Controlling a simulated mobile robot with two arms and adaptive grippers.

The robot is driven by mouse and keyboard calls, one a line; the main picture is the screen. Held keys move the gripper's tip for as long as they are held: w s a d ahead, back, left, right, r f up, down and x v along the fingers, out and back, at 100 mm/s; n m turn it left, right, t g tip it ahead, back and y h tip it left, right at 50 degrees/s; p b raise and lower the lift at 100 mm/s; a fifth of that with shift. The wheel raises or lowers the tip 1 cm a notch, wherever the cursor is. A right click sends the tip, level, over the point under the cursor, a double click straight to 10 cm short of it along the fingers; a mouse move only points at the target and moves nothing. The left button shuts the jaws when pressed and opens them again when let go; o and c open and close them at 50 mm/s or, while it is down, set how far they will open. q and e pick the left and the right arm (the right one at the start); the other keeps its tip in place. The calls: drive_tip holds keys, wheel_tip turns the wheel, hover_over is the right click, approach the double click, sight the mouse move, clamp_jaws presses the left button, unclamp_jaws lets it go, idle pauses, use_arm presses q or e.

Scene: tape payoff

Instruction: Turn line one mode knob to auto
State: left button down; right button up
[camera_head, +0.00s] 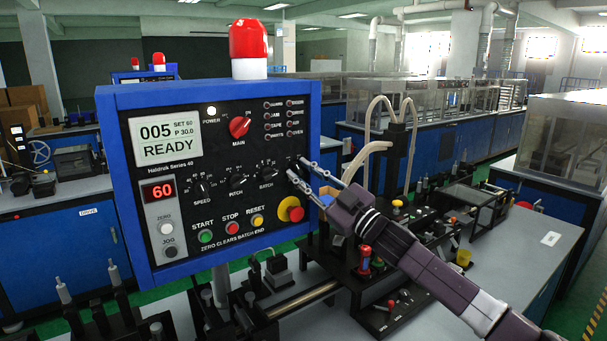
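The blue-framed control panel (217,172) stands at the left centre, with a black face and a display reading READY. My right gripper (297,168) reaches in from the right to the panel's right part, above the red emergency stop button (291,210). Its two thin fingers are apart, with a gap between them. The fingertips are at or just in front of the panel face, right of the BATCH knob (266,172). My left gripper is not in view.
The red MAIN switch (240,126) and the SPEED (202,188) and PITCH (235,181) knobs are on the same panel. Green, red and yellow buttons sit below. A bench (480,270) with fixtures lies to the right, under my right arm.

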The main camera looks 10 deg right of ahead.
drive_tip(key=shift+s+d+f, duration=0.25)
drive_tip(key=shift+s, duration=0.1)
drive_tip(key=v, duration=1.1)
drive_tip(key=shift+s, duration=0.1)
